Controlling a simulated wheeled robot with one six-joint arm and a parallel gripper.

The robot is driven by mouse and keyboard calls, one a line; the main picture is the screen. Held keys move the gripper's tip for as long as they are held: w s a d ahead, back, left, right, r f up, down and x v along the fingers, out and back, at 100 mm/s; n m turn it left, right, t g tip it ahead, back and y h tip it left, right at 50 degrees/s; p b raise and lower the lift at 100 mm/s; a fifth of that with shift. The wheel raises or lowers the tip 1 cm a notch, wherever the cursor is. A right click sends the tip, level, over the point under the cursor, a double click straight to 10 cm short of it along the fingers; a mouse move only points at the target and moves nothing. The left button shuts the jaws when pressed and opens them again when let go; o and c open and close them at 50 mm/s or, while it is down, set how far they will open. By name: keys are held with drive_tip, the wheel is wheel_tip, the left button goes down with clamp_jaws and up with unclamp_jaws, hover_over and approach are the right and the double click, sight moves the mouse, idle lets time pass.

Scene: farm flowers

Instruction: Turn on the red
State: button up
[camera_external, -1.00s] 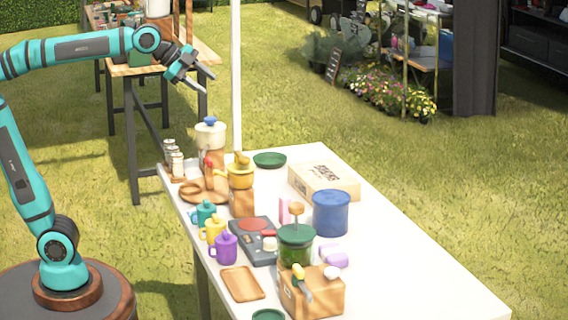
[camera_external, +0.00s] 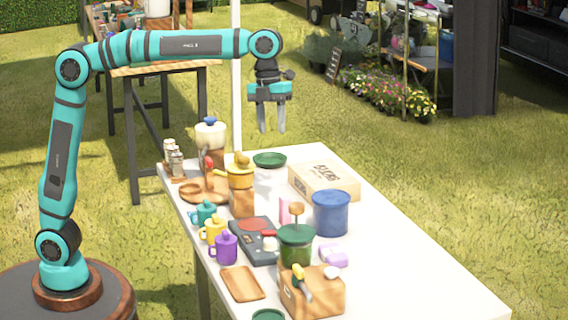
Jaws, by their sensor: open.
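A dark hot plate (camera_external: 256,243) lies flat on the white table. It has a round red plate (camera_external: 253,225) on top and a white knob (camera_external: 270,243) near its front right corner. A small red piece (camera_external: 269,233) shows beside the knob. My gripper (camera_external: 270,129) points down, open and empty, high above the back of the table, behind and above the hot plate and touching nothing. Whether the hot plate is on or off cannot be told.
Purple (camera_external: 224,248), yellow (camera_external: 214,230) and teal (camera_external: 203,213) mugs stand left of the hot plate. A yellow pot (camera_external: 240,177) stands behind. The table's right side is clear.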

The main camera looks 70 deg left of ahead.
sight(268, 231)
drive_tip(key=w+d+f+m+g+y, duration=0.1)
drive_tip(key=d+f+m+g, duration=0.1)
drive_tip(key=d+f+m, duration=0.3)
drive_tip(key=w+d+f+m+g+y, duration=0.1)
drive_tip(key=d+f+m+g, duration=0.15)
drive_tip(key=d, duration=0.55)
drive_tip(key=shift+m, duration=0.45)
drive_tip(key=x, duration=1.6)
drive_tip(key=shift+s+a+f, duration=0.2)
drive_tip(key=shift+s+a, duration=0.1)
